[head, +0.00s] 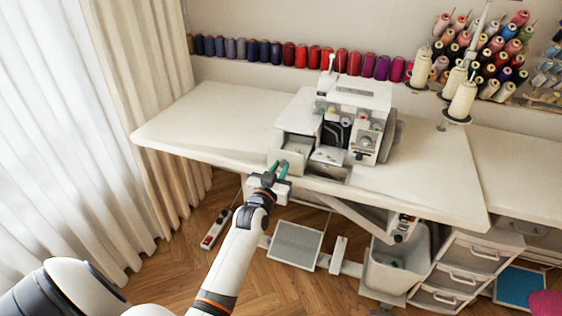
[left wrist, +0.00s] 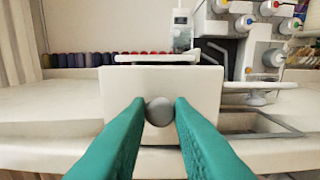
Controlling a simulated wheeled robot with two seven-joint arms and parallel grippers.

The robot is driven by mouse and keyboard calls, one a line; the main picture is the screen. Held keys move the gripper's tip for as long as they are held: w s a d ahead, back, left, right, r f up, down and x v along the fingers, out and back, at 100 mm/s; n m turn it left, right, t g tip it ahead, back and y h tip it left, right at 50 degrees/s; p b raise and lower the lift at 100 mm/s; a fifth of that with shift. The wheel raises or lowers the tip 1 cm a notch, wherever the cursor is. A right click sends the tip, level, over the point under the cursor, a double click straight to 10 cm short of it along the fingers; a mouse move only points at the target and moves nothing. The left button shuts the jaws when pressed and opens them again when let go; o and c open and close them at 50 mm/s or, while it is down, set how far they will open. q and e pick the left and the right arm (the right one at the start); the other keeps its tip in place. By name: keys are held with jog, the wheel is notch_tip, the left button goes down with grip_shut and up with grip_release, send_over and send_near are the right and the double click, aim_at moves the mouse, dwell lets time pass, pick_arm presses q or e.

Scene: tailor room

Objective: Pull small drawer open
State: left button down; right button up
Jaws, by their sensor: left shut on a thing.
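The small drawer (head: 294,152) is a white box at the left front of the white sewing machine (head: 355,100). It juts out toward the table's front edge, and its open inside shows from above. In the left wrist view its plain white front (left wrist: 125,88) faces me, with a round grey knob (left wrist: 160,111) in the middle. My left gripper (head: 278,166) has teal fingers and is shut on the knob; it also shows in the left wrist view (left wrist: 160,115), one finger on each side of the knob. My right gripper is not in view.
The white sewing table (head: 215,110) has free room left of the machine. A recess (head: 335,173) lies in the table to the right of the drawer. Thread spools (head: 265,50) line the back. A bin (head: 398,262) and a drawer cabinet (head: 465,265) stand below right.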

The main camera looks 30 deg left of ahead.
pick_arm(q)
jog(key=shift+s+d+r, duration=0.15)
jog(key=shift+s+r, duration=0.05)
jog(key=shift+s, duration=0.4)
jog(key=shift+s+f, duration=0.1)
jog(key=shift+s, duration=0.1)
jog(key=c, duration=1.4)
grip_release()
jog(key=shift+c, duration=0.2)
jog(key=shift+o, duration=0.7)
jog(key=shift+d+f, duration=0.1)
jog(key=v, duration=1.2)
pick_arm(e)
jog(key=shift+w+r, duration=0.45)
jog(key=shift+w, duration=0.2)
